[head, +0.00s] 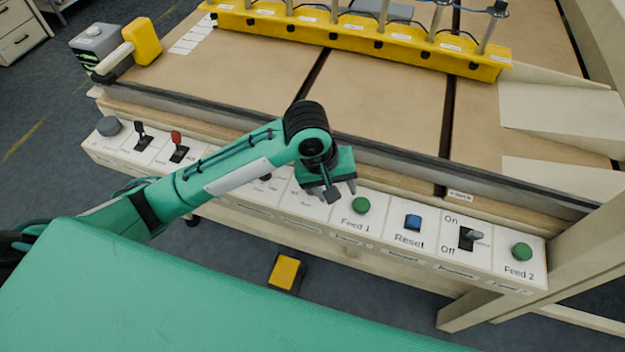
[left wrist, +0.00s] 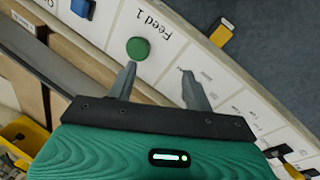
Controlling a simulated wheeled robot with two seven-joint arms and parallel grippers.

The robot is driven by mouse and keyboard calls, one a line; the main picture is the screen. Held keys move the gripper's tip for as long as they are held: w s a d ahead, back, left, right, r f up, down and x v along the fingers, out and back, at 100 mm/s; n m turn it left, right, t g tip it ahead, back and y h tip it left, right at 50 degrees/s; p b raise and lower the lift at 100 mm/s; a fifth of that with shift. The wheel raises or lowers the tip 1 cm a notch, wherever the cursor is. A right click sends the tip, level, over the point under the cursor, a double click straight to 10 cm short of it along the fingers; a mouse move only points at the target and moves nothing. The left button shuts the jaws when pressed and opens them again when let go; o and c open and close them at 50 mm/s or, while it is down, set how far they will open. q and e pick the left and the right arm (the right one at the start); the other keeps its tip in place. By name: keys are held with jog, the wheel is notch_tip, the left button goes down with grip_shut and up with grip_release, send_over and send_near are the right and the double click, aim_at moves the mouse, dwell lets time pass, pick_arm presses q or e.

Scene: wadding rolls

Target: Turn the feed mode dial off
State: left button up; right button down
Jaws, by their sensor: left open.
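A pale control panel (head: 295,208) runs along the front of the table. I cannot pick out a dial labelled feed mode. A small dark control (head: 265,177) shows only partly beside my left arm, and a dark control also shows at the lower right of the left wrist view (left wrist: 279,151). My left gripper (head: 332,192) is open and empty above the panel, just left of the green Feed 1 button (head: 361,205). In the left wrist view its fingertips (left wrist: 158,70) are apart, with the Feed 1 button (left wrist: 138,48) near one tip. My right gripper is out of view.
Right of Feed 1 are a blue Reset button (head: 413,222), an On/Off lever (head: 470,237) and a green Feed 2 button (head: 521,252). At the left are a grey knob (head: 109,126), a black lever (head: 143,137) and a red-tipped lever (head: 178,150). A yellow bar (head: 350,35) crosses the table.

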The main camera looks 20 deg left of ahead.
pick_arm(q)
jog(key=w+a+r+n+g+y, duration=0.1)
jog(key=w+a+r+n+y, duration=0.2)
jog(key=w+a+r+n, duration=0.3)
jog(key=f, duration=0.4)
jog(key=s+f, duration=0.1)
jog(key=f, duration=0.8)
jog(key=shift+s+a, duration=0.15)
jog(key=shift+a, duration=0.15)
